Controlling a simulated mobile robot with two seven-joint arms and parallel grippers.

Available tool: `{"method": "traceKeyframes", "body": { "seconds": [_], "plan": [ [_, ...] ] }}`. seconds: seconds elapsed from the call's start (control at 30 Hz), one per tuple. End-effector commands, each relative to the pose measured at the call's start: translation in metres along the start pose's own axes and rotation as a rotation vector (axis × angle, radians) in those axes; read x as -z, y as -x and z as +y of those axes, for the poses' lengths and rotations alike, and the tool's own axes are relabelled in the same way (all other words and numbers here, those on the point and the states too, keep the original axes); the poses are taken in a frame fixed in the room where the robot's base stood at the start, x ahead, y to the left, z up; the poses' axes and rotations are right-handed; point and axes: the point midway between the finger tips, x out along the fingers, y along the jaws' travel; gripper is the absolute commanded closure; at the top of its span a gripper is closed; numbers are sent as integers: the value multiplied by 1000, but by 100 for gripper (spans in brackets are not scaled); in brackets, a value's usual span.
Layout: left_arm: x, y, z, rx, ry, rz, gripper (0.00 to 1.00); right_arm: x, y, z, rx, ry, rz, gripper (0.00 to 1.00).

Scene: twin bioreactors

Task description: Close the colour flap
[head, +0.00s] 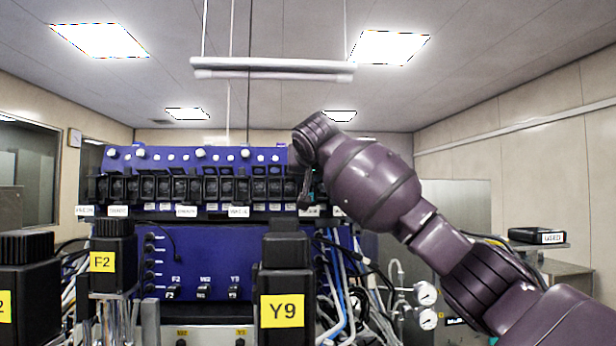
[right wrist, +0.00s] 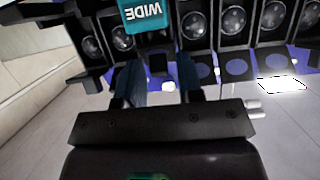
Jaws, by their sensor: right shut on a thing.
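A teal flap marked WIDE (right wrist: 144,14) shows upside down at the top of the right wrist view, among a row of dark pump heads. I take it for the colour flap. In the head view only a thin teal sliver shows at the right end of the pump row, beside my right gripper (head: 305,192). In the right wrist view my right gripper (right wrist: 160,68) has its two fingers on either side of a dark part just by the teal face. It is shut on the flap, though the contact itself is hard to see. My left gripper is not in view.
The blue rack (head: 230,255) carries a row of black pump heads with white labels. Black-capped units with yellow tags F2 (head: 102,262) and Y9 (head: 283,311) stand in front. Tubes and gauges (head: 427,293) crowd the lower right. A dark box (head: 537,236) sits on a side table.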

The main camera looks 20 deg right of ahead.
Motion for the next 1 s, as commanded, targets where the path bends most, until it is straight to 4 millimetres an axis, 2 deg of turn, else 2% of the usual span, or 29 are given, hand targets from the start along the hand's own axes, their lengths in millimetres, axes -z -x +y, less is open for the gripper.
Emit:
{"method": "traceKeyframes", "body": {
  "seconds": [0.03,0.27,0.6,1.0],
  "plan": [
    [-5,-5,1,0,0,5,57,-4,0,0,2,-1,28,90],
    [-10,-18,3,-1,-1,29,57,-9,-2,0,3,-1,154,90],
    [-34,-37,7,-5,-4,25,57,-15,-6,0,3,-2,379,90],
    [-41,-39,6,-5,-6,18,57,-11,-3,1,0,-1,451,90]
  ]
}}
